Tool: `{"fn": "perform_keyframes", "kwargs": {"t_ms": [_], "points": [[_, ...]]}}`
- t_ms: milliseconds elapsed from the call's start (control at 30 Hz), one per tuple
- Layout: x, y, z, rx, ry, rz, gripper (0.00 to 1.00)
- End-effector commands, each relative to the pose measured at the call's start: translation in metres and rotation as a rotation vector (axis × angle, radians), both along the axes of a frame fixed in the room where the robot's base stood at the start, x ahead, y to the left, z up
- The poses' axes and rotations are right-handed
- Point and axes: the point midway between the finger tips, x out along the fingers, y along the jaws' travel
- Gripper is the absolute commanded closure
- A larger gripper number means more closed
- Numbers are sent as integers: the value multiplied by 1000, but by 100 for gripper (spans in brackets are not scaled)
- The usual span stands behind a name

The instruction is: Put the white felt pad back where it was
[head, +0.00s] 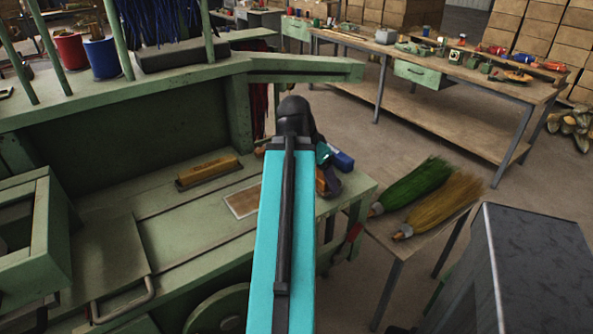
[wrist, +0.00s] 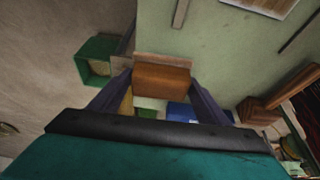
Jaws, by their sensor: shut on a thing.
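I see no white felt pad for certain in either view. My gripper (wrist: 161,82) shows in the wrist view with its two dark fingers closed on the sides of an orange-brown block (wrist: 162,78). The block hangs over or near the bench's right end; whether it touches the bench I cannot tell. In the head view my arm covers most of the gripper, and an orange-brown piece (head: 327,181) shows at its right side. A flat brown rectangle with a pale border (head: 243,201) lies on the green bench (head: 190,226), left of my arm.
A wooden-backed brush (head: 208,171) lies on the bench. A blue object (head: 341,159) is close to my gripper. A green broom head (head: 413,184) and a tan one (head: 440,204) lie on a low table at right. A green open box (wrist: 97,62) shows in the wrist view.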

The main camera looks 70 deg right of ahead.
Motion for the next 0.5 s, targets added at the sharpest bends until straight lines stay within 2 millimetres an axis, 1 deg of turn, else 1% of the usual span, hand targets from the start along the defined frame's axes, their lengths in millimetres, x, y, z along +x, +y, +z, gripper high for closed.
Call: {"fn": "perform_keyframes", "kwargs": {"t_ms": [33, 167, 500], "points": [[-7, -1, -1, -1, 0, -19, 48], [-15, -2, 0, -3, 1, -43, 48], [-14, -2, 0, -3, 1, -43, 48]]}}
